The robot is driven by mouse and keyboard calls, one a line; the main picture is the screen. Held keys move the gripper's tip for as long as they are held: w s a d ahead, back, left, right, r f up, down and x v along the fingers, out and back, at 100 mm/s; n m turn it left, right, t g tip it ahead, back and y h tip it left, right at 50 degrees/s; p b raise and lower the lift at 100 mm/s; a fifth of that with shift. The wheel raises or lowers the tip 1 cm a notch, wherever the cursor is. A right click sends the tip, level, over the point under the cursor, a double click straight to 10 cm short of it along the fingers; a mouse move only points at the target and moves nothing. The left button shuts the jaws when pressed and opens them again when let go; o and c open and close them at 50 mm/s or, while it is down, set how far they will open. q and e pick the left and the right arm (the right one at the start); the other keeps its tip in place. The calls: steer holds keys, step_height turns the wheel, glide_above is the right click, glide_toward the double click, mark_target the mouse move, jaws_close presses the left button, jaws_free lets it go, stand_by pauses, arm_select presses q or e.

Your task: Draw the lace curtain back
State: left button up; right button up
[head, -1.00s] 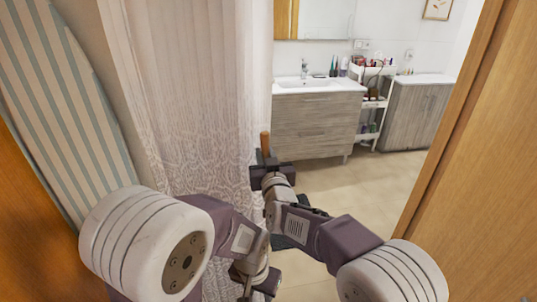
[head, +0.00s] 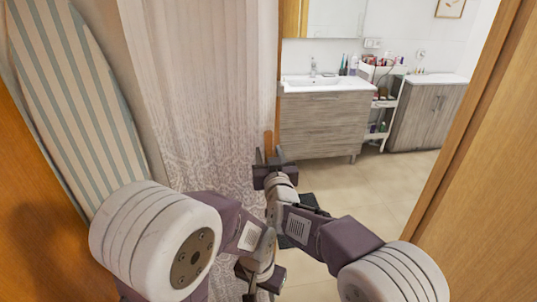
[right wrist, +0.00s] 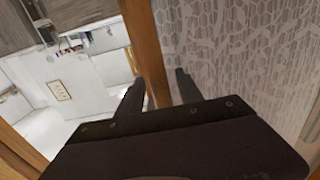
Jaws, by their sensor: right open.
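The pale patterned lace curtain (head: 205,95) hangs in long folds left of centre in the head view. It also fills the right side of the right wrist view (right wrist: 240,60). My right gripper (head: 268,155) is at the curtain's right edge, with its fingers pointing away from me. In the right wrist view my right gripper (right wrist: 160,92) is open, and a narrow wooden strip (right wrist: 142,45) shows between its fingers. I cannot tell whether they touch it. My left gripper (head: 262,275) is low at the bottom, partly hidden by my arm; its jaw state is unclear.
A striped ironing board (head: 70,100) leans at the left. A wooden door frame (head: 465,130) stands at the right. Beyond are a sink cabinet (head: 322,125), a white cart (head: 385,105) with bottles and a grey cabinet (head: 425,115). The tiled floor (head: 375,190) between is clear.

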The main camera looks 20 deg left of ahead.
steer(key=b+v, duration=0.2)
steer(key=v, duration=0.7)
